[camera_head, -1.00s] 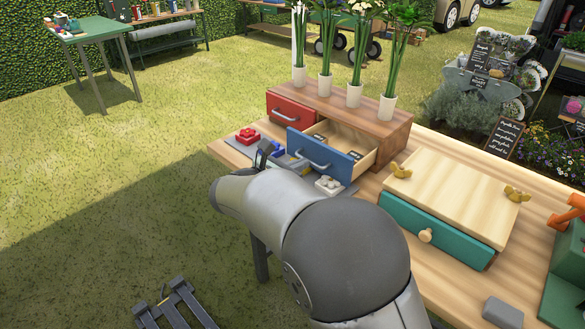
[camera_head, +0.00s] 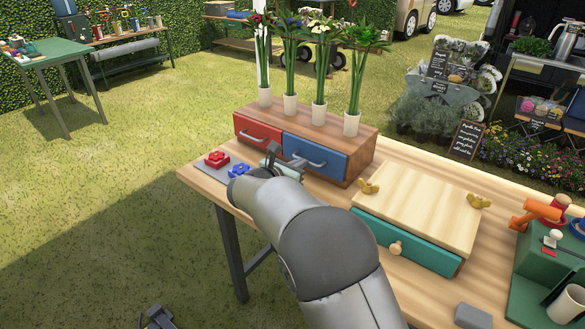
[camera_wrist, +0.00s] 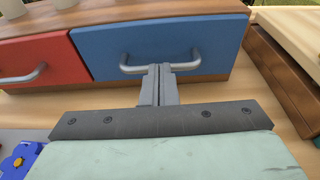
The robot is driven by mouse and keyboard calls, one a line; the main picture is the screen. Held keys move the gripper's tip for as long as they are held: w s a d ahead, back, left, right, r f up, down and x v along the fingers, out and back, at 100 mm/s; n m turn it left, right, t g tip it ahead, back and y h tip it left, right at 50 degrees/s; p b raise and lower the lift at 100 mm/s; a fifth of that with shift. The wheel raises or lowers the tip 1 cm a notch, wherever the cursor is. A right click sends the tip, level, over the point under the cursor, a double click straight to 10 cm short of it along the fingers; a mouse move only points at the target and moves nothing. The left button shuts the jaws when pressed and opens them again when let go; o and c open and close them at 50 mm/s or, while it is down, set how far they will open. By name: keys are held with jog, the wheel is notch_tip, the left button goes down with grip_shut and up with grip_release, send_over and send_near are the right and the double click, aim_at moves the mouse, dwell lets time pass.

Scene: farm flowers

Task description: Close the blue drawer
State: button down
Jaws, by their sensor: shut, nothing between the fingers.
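The blue drawer (camera_head: 314,156) is the right one of two in a wooden drawer box (camera_head: 358,165). Its front looks flush with the red drawer (camera_head: 258,133) beside it, and its inside is hidden. In the wrist view the blue drawer front (camera_wrist: 165,45) is straight ahead, with a curved metal handle (camera_wrist: 158,66). My gripper (camera_wrist: 159,70) is shut and empty, its fingertips at the handle's middle. I cannot tell whether they touch it. In the head view my gripper is partly hidden by my arm.
Several white vases with flowers (camera_head: 320,115) stand on top of the box. A blue flower-shaped piece (camera_head: 238,170) and a red one (camera_head: 216,158) lie left of my gripper. A pale wooden box with a teal drawer (camera_head: 405,238) stands to the right.

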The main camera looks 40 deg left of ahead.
jog(key=shift+w+d+r, duration=0.1)
jog(key=shift+w+r, duration=0.15)
jog(key=shift+w, duration=0.05)
